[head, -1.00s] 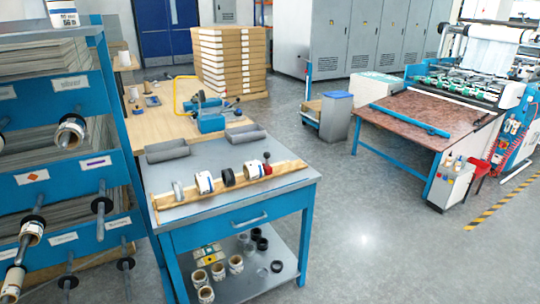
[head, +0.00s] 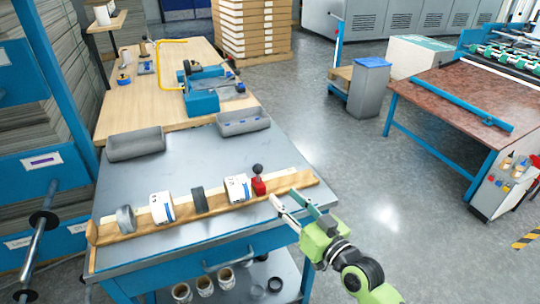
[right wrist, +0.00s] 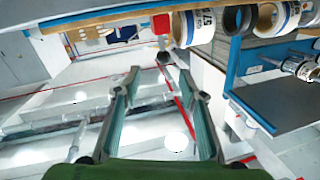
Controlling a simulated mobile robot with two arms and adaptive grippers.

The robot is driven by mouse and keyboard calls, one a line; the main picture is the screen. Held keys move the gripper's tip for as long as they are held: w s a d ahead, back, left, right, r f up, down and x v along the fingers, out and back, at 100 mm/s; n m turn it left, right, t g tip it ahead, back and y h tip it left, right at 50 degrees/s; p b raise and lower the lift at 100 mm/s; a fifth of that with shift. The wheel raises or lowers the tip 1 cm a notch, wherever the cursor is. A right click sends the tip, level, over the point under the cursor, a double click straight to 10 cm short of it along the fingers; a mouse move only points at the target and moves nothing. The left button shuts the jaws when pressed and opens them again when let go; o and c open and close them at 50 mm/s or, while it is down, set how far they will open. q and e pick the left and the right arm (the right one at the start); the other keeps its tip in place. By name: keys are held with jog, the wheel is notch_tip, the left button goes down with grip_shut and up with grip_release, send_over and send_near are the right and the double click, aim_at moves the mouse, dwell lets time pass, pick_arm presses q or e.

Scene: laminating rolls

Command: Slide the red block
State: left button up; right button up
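The red block (head: 259,187), with a black ball knob (head: 257,169) on top, sits near the right end of a wooden rail (head: 209,211) on the grey table. The block also shows at the top of the right wrist view (right wrist: 161,24). A white roll (head: 237,188) stands just left of it on the rail. My right gripper (head: 284,196) is at the rail's right end, a little right of the block and apart from it. Its fingers are spread and empty, as the right wrist view (right wrist: 159,82) also shows. My left gripper is not in view.
A black ring (head: 199,199), another white roll (head: 161,207) and a grey ring (head: 125,219) also stand along the rail. Two grey trays (head: 136,144) (head: 243,122) sit at the table's back.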

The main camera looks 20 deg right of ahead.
aim_at(261, 171)
jog(key=x, duration=0.4)
jog(key=r+x, duration=0.1)
jog(key=x, duration=0.3)
jog(key=p+x, duration=0.1)
jog(key=x, duration=0.3)
jog(key=shift+w+a+r, duration=0.1)
jog(key=shift+a+r, duration=0.15)
jog(key=shift+a, duration=0.1)
jog(key=shift+w+a, duration=0.1)
jog(key=shift+w, duration=0.5)
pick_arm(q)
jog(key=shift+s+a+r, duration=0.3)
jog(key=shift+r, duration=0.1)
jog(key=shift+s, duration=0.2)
pick_arm(e)
grip_shut()
